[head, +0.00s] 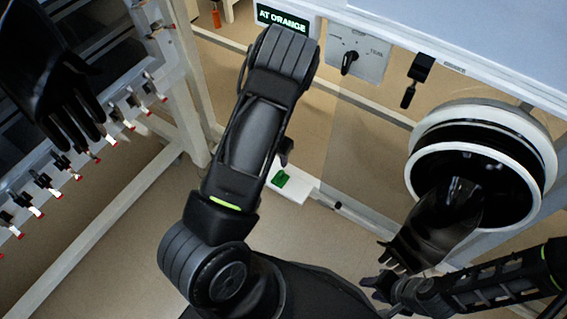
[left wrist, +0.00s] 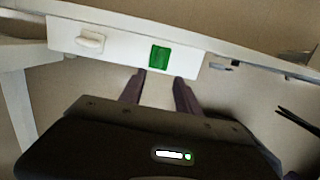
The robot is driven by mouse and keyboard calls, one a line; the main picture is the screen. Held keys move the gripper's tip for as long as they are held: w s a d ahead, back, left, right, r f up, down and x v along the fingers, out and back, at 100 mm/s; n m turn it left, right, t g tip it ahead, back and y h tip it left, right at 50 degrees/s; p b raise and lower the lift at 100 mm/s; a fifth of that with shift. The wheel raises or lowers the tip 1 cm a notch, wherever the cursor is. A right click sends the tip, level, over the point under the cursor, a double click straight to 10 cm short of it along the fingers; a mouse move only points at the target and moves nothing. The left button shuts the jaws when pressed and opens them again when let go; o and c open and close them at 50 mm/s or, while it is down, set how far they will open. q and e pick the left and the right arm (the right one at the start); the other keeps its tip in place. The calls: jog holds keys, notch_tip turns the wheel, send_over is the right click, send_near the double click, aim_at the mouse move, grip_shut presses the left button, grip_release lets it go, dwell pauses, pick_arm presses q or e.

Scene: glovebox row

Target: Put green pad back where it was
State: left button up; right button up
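The green pad (head: 281,178) shows as a small green piece on a white shelf (head: 292,191) below the glovebox front, just beyond my left arm. In the left wrist view the green pad (left wrist: 160,57) is a flat square on the white shelf (left wrist: 120,45). My left gripper (left wrist: 161,78) has its two fingers apart with nothing between them, pointing at the shelf edge just short of the pad. In the head view only a dark tip of the left gripper (head: 287,151) shows beside the forearm. My right gripper (head: 377,286) is at lower right, under a hanging glove, its fingers unclear.
A white knob or block (left wrist: 90,40) sits left of the pad. A black glove (head: 437,225) hangs from the round port (head: 478,165) at right. Another glove (head: 62,95) hangs at left.

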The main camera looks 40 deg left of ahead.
pick_arm(q)
jog(key=shift+s, duration=0.1)
jog(key=s+d+f+m+g, duration=0.2)
jog(key=s+d+f+m, duration=0.3)
jog(key=s+d+m, duration=0.75)
jog(key=s+d+r+m+h, duration=0.2)
jog(key=s+d+m, duration=0.1)
jog(key=d+m, duration=0.5)
jog(key=s+d+r+m+t+h, duration=0.1)
jog(key=s+d+r+m+h, duration=0.1)
jog(key=d+m, duration=0.7)
jog(key=s+m, duration=0.1)
jog(key=m, duration=0.4)
jog(key=shift+s, duration=0.15)
